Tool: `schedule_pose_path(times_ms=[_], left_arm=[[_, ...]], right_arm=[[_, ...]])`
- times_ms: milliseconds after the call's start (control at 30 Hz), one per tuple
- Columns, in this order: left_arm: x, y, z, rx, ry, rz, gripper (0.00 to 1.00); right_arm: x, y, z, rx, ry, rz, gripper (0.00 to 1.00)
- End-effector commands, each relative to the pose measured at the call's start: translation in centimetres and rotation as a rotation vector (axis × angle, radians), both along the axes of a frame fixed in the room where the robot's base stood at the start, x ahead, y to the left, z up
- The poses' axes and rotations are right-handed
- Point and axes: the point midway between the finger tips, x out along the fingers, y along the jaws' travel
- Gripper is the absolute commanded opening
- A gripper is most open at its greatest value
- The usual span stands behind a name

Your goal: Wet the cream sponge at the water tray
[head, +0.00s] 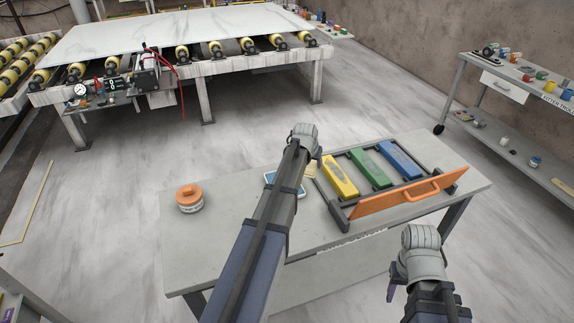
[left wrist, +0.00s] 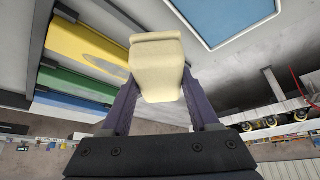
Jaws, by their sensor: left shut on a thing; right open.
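The cream sponge (left wrist: 157,65) is a pale block between the fingers of my left gripper (left wrist: 158,92), which is shut on it. In the head view only a small part of the sponge (head: 311,169) shows beside my left wrist, and the fingers are hidden. The water tray (head: 269,178) is a shallow blue pan with a white rim, partly covered by my left arm. It also shows in the left wrist view (left wrist: 225,14), apart from the sponge. My right gripper (head: 391,292) is open and empty in front of the bench's near edge.
On the grey bench (head: 235,235), a dark rack holds yellow (head: 341,176), green (head: 369,168) and blue (head: 399,160) blocks. An orange board with a handle (head: 410,194) leans along its front. An orange-lidded jar (head: 189,198) stands left. A stone slab (head: 190,30) lies on rollers behind.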

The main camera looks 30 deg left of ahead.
Motion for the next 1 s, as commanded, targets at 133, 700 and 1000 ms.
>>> schedule_pose_path(times_ms=[133,700,1000], left_arm=[[-2.9,5.1,-0.3,-0.002,-0.010,-0.043,0.17],[-4.8,8.5,-0.8,0.003,-0.025,-0.095,0.17],[-4.8,8.5,-3.3,0.003,-0.024,-0.095,0.17]], right_arm=[[0.0,0.0,-0.4,0.000,0.000,0.000,0.50],[0.0,0.0,-1.1,0.000,0.000,0.000,0.50],[0.0,0.0,-3.6,0.000,0.000,0.000,0.50]])
